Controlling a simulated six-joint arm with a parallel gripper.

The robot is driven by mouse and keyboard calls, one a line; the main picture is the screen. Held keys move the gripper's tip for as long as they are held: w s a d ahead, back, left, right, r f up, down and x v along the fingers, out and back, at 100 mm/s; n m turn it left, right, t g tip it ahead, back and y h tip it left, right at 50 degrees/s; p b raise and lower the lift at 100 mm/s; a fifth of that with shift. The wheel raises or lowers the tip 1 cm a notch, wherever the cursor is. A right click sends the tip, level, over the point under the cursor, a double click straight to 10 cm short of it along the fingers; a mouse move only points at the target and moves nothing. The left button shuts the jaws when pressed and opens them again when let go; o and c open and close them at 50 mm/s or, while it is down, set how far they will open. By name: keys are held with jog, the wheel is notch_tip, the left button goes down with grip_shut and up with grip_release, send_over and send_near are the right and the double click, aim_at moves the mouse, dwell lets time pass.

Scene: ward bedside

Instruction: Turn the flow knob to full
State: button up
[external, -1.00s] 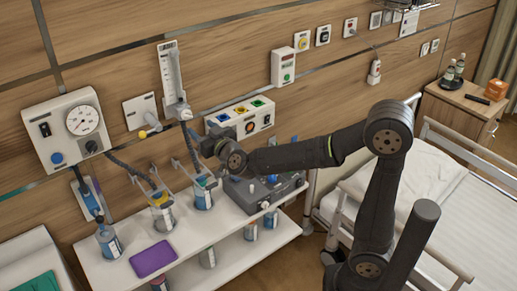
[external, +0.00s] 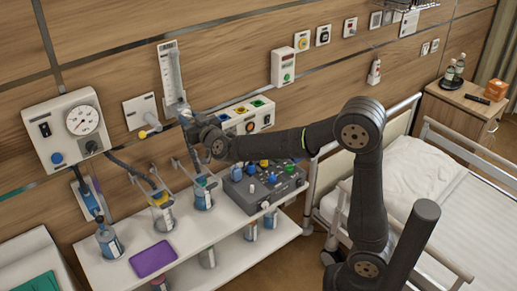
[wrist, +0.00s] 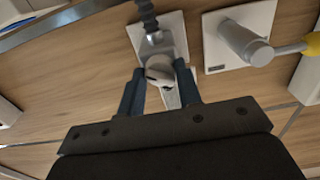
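The flowmeter (external: 171,75), a clear upright tube on a pale backing, is fixed to the wall left of centre. In the wrist view, its small pale, rounded knob (wrist: 158,70) sits between my fingertips. My gripper (wrist: 160,67) has its two blue fingers apart, one on each side of the knob. I cannot tell whether they touch it. In the external view my gripper (external: 187,117) is at the flowmeter's lower end, and my wrist hides part of that area. The knob's setting cannot be read.
A wall outlet with a yellow plug (external: 143,133) is close left of the flowmeter. A coloured-socket panel (external: 240,116) is to the right. Below, a white shelf (external: 215,232) holds bottles, a purple tablet (external: 153,259) and a grey control box (external: 262,188). A bed stands right.

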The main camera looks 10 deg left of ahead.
jog(key=shift+c, duration=1.4)
jog(key=shift+m, duration=0.8)
jog(key=o, duration=1)
jog(key=shift+c, duration=0.2)
jog(key=shift+s, duration=0.1)
jog(key=v, duration=1.7)
jog(key=shift+s+d+r, duration=0.1)
jog(key=shift+d, duration=0.05)
jog(key=x, duration=1.7)
jog(key=shift+w+a, duration=0.2)
